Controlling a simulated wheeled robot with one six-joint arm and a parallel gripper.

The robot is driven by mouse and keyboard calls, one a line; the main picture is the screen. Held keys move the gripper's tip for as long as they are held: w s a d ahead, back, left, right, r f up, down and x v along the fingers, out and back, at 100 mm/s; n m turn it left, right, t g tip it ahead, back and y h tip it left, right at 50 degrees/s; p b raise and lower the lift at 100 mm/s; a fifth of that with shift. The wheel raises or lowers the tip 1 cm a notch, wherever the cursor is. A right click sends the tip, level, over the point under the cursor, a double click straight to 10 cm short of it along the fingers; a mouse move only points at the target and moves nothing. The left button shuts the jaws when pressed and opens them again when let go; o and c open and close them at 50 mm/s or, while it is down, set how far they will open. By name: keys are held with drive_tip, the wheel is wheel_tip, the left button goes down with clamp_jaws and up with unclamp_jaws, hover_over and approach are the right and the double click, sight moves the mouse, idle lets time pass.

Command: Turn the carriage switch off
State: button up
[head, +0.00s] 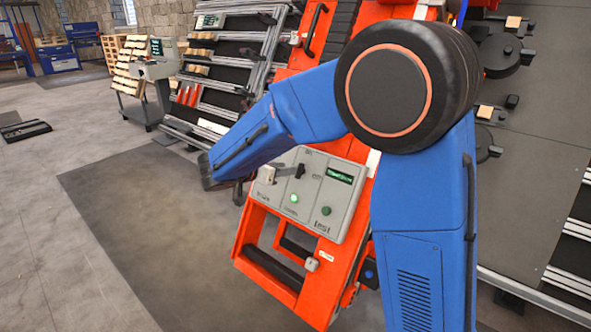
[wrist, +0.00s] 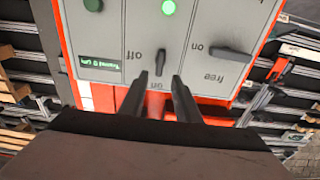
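The carriage switch (head: 299,171) is a black lever in the middle of the grey control panel (head: 345,200), above a lit green lamp (head: 294,198).
A second lever (wrist: 230,53), marked "on" and "free", sits beside the carriage switch. A small display (head: 340,174) and a dark green button (head: 326,211) are on the panel's other side. The panel is mounted on an orange frame (head: 318,300).

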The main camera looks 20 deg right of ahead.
sight(299, 168)
drive_tip(key=x, duration=0.6)
drive_tip(key=shift+w+d+f, duration=0.15)
drive_tip(key=shift+d+f, duration=0.05)
drive_tip(key=shift+d, duration=0.1)
clamp_jaws()
